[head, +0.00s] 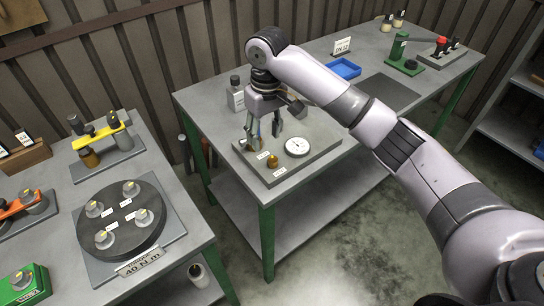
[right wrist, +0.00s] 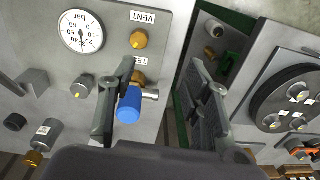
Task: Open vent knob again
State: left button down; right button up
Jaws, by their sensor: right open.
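The vent knob is a small brass knob beside the VENT label, seen in the right wrist view (right wrist: 139,39) and on the panel in the head view (head: 272,161). My right gripper (head: 263,137) is open above the panel's back-left part; its fingers also show in the right wrist view (right wrist: 162,65). A blue-handled valve (right wrist: 130,105) with a brass base shows close to the left finger, under a partly hidden label. I cannot tell whether the finger touches it. The vent knob is beyond the fingertips, apart from them. My left gripper is not in view.
A round gauge (head: 298,146) sits on the panel (head: 322,160). A white bottle (head: 236,97) stands behind. A blue tray (head: 344,68) and a green press (head: 397,48) are farther back. A second table at left carries a dark round plate (head: 121,237).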

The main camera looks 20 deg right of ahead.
jog(key=m, duration=0.1)
send_near(273, 159)
jog(key=f+p, duration=0.1)
jog(key=f, duration=0.3)
jog(key=f+p, duration=0.1)
jog(key=f, duration=0.4)
jog(key=shift+w+a+f, duration=0.1)
jog(key=shift+a+f, duration=0.05)
jog(key=shift+a, duration=0.05)
jog(key=shift+c, duration=0.4)
grip_shut()
